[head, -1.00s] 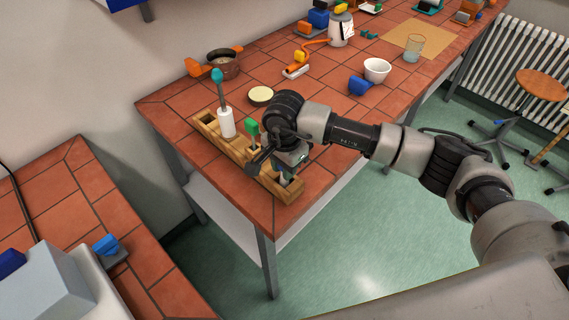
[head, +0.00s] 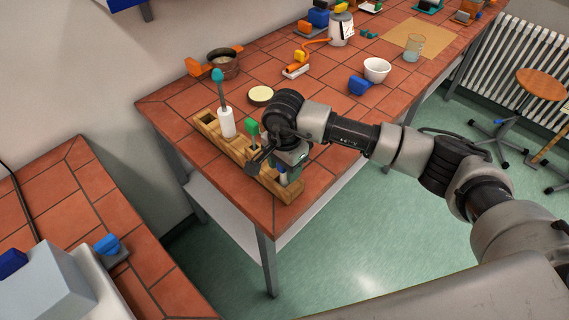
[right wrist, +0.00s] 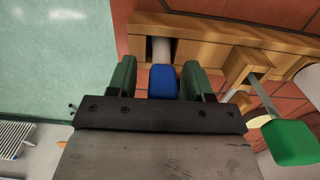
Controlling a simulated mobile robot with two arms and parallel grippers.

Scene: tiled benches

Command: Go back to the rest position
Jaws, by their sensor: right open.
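My right gripper (head: 287,177) is at the near end of the wooden rack (head: 207,124) on the tiled bench. In the right wrist view its two dark green fingers (right wrist: 163,82) stand apart on either side of a blue handle (right wrist: 163,84), with gaps on both sides. The blue-handled tool stands in the rack, its pale shaft partly hidden by the handle. A green-handled tool (right wrist: 290,142) stands beside it in the rack. A white tool with a teal top (head: 226,122) stands at the rack's far end. My left gripper is not in view.
A yellow-topped round dish (head: 261,94) lies behind the rack.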

